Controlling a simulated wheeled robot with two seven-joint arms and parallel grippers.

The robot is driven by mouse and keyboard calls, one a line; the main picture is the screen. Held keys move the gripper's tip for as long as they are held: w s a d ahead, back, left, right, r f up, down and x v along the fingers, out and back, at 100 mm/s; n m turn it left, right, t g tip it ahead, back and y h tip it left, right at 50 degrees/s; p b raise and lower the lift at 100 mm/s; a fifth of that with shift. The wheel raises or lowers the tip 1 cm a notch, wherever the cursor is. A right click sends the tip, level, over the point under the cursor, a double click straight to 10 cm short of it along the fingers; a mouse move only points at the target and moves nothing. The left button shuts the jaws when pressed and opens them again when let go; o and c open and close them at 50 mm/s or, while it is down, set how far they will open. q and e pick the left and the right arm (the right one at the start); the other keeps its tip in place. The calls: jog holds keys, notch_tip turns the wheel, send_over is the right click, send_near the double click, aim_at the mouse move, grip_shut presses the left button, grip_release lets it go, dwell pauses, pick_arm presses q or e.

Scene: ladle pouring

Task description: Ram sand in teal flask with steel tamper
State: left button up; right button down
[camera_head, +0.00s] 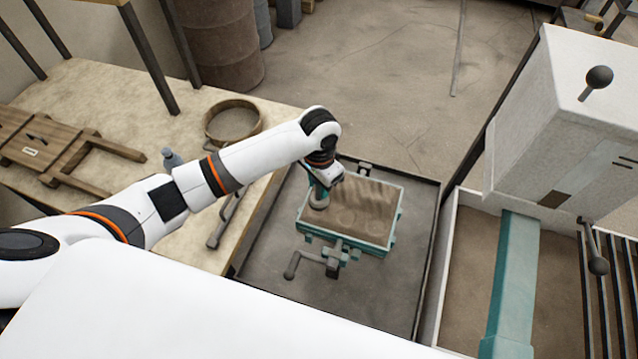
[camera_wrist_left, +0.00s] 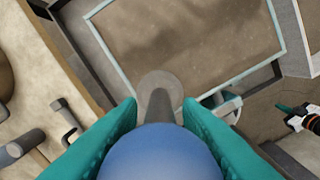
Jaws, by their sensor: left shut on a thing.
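The teal flask (camera_head: 396,222) is a rectangular frame filled with brown sand (camera_head: 366,200); it also shows in the left wrist view (camera_wrist_left: 236,82). Faint round marks show on the sand. My left gripper (camera_head: 322,186) is over the flask's left edge, its teal fingers shut on the blue grip of the steel tamper (camera_wrist_left: 160,155). The tamper's round grey foot (camera_head: 318,204) is at the flask's left side; I cannot tell if it touches the sand. What looks like my right gripper (camera_wrist_left: 297,117) is at the wrist view's right edge, too small to read its jaws.
The flask stands in a dark metal tray (camera_head: 265,262), with a crank handle (camera_head: 292,264) at its front. A white machine (camera_head: 575,120) stands right.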

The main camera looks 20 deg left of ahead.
pick_arm(q)
jog(key=w+b, duration=0.3)
jog(key=w, duration=0.6)
jog(key=shift+w+b, duration=0.15)
jog(key=shift+b, duration=0.15)
jog(key=shift+f, duration=0.15)
jog(key=shift+f+b, duration=0.65)
jog(key=shift+f, duration=1)
notch_tip(320, 180, up, 4)
jog(key=p, duration=0.4)
jog(key=shift+f, duration=0.2)
